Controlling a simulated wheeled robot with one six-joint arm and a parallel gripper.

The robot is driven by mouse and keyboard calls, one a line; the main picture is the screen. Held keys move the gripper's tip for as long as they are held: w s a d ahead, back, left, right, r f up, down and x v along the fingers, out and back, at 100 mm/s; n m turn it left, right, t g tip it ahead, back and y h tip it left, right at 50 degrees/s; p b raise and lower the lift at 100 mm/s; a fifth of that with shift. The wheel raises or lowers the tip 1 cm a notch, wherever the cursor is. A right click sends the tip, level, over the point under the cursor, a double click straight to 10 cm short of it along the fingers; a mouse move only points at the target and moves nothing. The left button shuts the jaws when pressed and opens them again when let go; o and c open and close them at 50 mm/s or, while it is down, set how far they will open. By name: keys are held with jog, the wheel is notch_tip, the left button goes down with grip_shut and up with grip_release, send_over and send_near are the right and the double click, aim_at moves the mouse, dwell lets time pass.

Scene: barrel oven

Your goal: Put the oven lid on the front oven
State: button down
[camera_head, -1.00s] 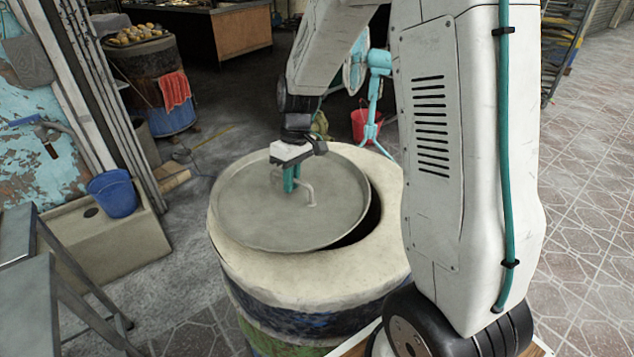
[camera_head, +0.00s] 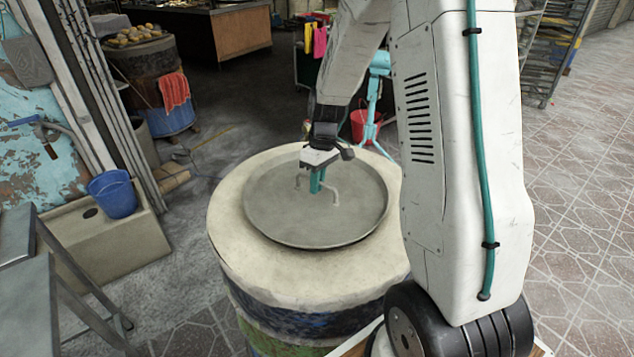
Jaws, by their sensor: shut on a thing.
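The oven lid (camera_head: 290,215) is a round grey metal disc with a raised rim and a bent handle (camera_head: 334,190) in its middle. It lies over the top of the front oven (camera_head: 232,235), a barrel with a thick pale rim and a painted body. The lid looks level and roughly centred, and no dark opening shows around it. I cannot tell whether it rests fully on the rim. My gripper (camera_head: 316,184) points down at the lid's middle, its teal fingers shut on the handle, which they partly hide.
A second barrel oven (camera_head: 150,85) with a red cloth (camera_head: 173,91) stands at the back left. A blue bucket (camera_head: 113,194) sits on a stone basin at left, near a grey metal stand (camera_head: 22,240). A red bucket (camera_head: 362,125) and a teal stand (camera_head: 372,105) are behind the front oven.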

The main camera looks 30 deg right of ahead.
jog(key=c, duration=1.5)
grip_release()
jog(key=shift+f, duration=0.1)
notch_tip(320, 180, up, 12)
jog(key=d+f, duration=0.1)
jog(key=d, duration=0.1)
jog(key=s+a+r, duration=0.3)
jog(key=a+r, duration=0.1)
jog(key=r, duration=0.2)
jog(key=s+a+r+m, duration=0.1)
jog(key=s+a, duration=0.2)
jog(key=s, duration=0.5)
jog(key=s+a+r+m+t+h, duration=0.1)
jog(key=s+a+r+m, duration=0.1)
jog(key=s, duration=0.6)
jog(key=s+a+r+m+t+h, duration=0.1)
jog(key=s+a+r, duration=0.1)
jog(key=s, duration=0.5)
jog(key=shift+s+a, duration=0.4)
jog(key=shift+a, duration=0.45)
